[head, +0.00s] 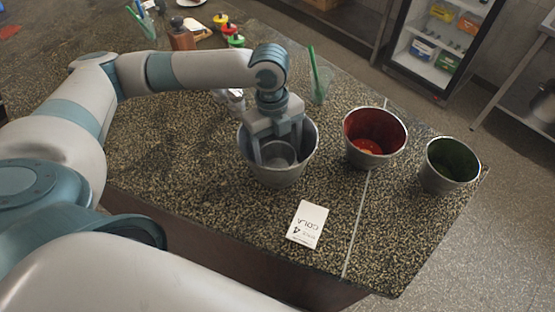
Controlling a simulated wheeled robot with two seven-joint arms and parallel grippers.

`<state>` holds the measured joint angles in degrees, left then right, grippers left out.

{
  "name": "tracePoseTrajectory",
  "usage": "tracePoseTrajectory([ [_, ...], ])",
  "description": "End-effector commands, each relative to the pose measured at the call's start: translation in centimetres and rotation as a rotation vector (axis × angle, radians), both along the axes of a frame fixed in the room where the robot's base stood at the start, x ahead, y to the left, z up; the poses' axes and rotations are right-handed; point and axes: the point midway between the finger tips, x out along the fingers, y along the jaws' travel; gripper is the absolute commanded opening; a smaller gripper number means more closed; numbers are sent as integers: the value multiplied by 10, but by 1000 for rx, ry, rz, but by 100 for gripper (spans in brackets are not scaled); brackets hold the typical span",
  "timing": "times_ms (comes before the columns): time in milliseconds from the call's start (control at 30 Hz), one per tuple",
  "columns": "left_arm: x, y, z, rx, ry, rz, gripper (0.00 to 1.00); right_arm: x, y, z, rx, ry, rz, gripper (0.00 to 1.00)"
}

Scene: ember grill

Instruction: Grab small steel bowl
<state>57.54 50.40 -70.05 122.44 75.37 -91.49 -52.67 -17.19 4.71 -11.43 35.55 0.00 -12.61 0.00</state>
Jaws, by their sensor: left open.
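The small steel bowl (279,154) sits inside a larger steel bucket (276,179) on the speckled counter. My left gripper (277,158) points down into the bucket from above. Its fingers are apart, one towards each side of the small bowl. I cannot tell whether the fingers touch the bowl, and the gripper hides part of its rim. My right gripper is not in view.
A bucket with a red inside (375,130) and one with a dark green inside (451,164) stand to the right. A white card (307,224) lies in front. A glass with a green straw (319,84) and several bottles stand behind.

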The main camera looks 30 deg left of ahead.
Motion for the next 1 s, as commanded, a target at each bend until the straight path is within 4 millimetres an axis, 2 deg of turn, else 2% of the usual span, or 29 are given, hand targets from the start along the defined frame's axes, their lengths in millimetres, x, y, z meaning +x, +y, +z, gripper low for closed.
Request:
tracePoseTrajectory([
  [133,-1,-1,-8,-1,0,-1,73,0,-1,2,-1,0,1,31],
  [567,-1,-1,-9,-1,-1,-1,73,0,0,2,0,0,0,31],
  [600,-1,-1,-9,-1,-1,-1,71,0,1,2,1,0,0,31],
  [700,-1,-1,-9,-1,-1,0,47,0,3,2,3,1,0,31],
  [1000,-1,-1,-8,-1,-1,0,46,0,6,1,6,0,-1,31],
])
